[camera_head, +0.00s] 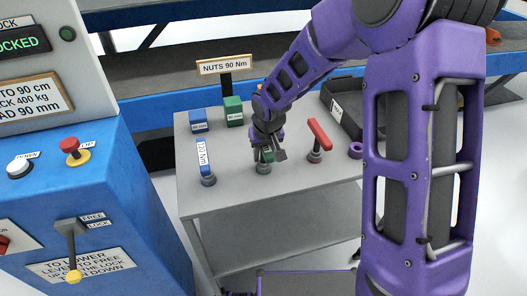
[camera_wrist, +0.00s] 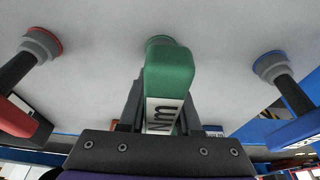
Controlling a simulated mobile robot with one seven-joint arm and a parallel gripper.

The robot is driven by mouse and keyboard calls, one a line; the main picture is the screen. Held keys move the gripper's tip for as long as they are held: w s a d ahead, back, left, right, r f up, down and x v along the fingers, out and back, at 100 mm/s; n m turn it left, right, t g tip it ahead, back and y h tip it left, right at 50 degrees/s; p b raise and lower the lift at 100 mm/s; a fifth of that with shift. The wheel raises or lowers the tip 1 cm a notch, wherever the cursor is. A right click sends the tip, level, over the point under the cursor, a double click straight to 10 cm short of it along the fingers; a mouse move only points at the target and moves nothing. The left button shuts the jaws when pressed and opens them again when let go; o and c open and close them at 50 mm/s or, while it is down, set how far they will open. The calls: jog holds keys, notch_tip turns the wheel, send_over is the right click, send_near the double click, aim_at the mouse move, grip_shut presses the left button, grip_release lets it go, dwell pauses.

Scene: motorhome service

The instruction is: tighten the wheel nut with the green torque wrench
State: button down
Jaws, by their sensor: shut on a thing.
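The green torque wrench (camera_wrist: 168,75) stands upright on the grey table (camera_head: 215,208), its round foot close to or on the top. A white label ending in "Nm" shows on its handle in the wrist view. My gripper (camera_head: 268,152) is shut on the handle from above and hides much of it in the head view. A blue wrench (camera_head: 207,160) labelled 120 Nm stands to its left, and a red wrench (camera_head: 319,136) to its right. I cannot make out a wheel nut in either view.
A sign (camera_head: 226,66) reads "NUTS 90 Nm". A blue block (camera_head: 198,122) and a green block (camera_head: 233,111) stand behind the wrenches. A dark tray (camera_head: 343,123) lies back right. A blue control cabinet (camera_head: 110,200) with buttons and a lever stands left.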

notch_tip(320, 180, up, 10)
jog(key=shift+r+p, duration=0.1)
jog(key=shift+p, duration=0.95)
jog(key=c, duration=1.2)
grip_release()
grip_shut()
